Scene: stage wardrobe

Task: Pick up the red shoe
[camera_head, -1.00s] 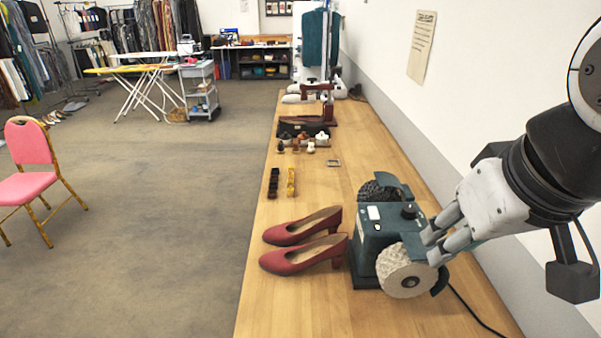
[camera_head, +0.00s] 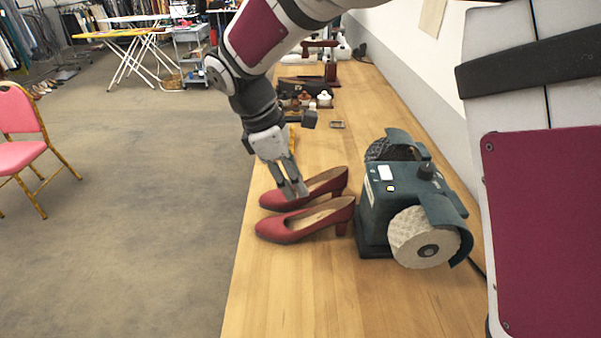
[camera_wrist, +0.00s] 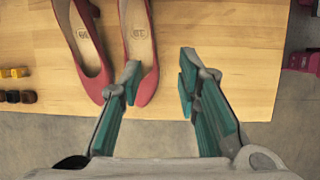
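Two red high-heeled shoes stand side by side on the wooden table. In the head view, the far shoe (camera_head: 331,184) is partly covered by my gripper (camera_head: 292,193), and the near shoe (camera_head: 322,221) is clear. The wrist view shows the far shoe (camera_wrist: 92,62) on the left and the near shoe (camera_wrist: 147,84) on the right, toes towards the table edge. My gripper (camera_wrist: 160,78) is open, pointing down, with nothing between its fingers. Its left finger overlaps the near shoe's front part; its right finger is over bare wood. I cannot tell whether it touches.
A dark green machine with round brush wheels (camera_head: 377,205) stands close to the heels. Small dark and yellow items (camera_wrist: 14,72) lie beyond the shoes. The table edge (camera_head: 238,230) is near the toes. Bare table (camera_head: 290,290) lies in front of the near shoe.

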